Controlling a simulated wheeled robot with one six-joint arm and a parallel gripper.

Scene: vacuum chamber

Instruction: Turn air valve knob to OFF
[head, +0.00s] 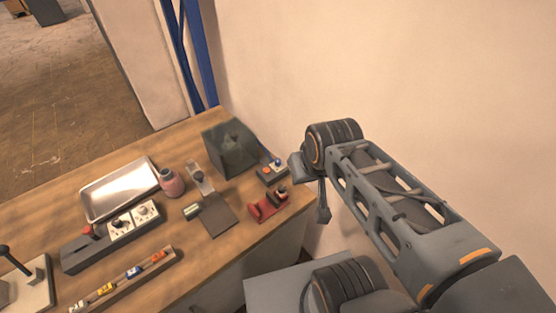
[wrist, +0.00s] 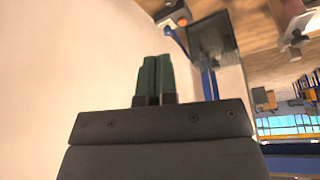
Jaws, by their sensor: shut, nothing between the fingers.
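A grey panel (head: 113,236) on the bench carries two white plates with small dark knobs, the left knob (head: 116,223) and the right knob (head: 143,211). A red knob (head: 89,230) sits at its left end. I cannot read any label, so I cannot tell which is the air valve knob or its setting. My gripper (head: 323,214) hangs beyond the bench's right edge, apart from everything on it. In the wrist view its two dark green fingers (wrist: 153,78) are together and empty.
The wooden bench (head: 215,262) also holds a metal tray (head: 120,188), a pink jar (head: 172,183), a dark box (head: 230,148), a small button box (head: 272,173), a red fixture (head: 266,206) and a rack of coloured pieces (head: 125,280). A plain wall (head: 400,70) stands behind my arm.

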